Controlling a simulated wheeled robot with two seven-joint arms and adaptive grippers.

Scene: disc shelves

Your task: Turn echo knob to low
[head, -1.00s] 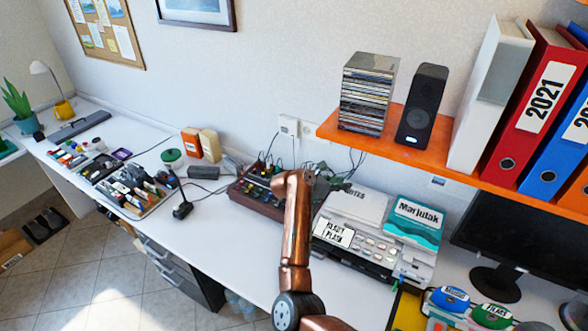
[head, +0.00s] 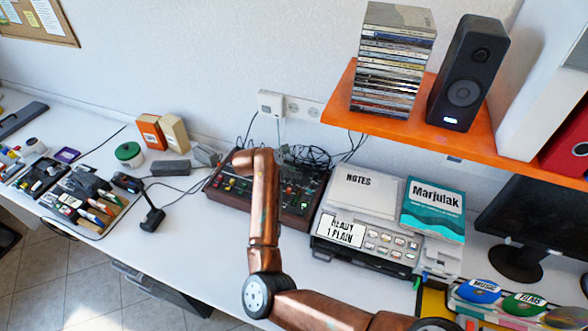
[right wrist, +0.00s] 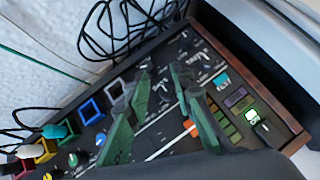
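The audio control box (head: 312,209) with wooden sides lies on the white desk against the wall, partly covered by my right arm in the head view. In the right wrist view its dark panel (right wrist: 165,142) carries several knobs, coloured sockets and a row of pads. Small dark knobs (right wrist: 205,56) sit near its upper right; I cannot read the labels, so I cannot tell which is the echo knob. My right gripper (right wrist: 163,76) is over the panel, its two green-grey fingers apart with nothing seen between them. Finger contact with the panel is unclear. My left gripper is out of view.
A grey machine (head: 362,238) bearing notes and a teal book (head: 435,208) stands right of the box. Black cables (head: 308,155) lie behind it. An orange shelf (head: 400,125) holds discs and a speaker (head: 468,72) above. Desk left of the box is partly clear.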

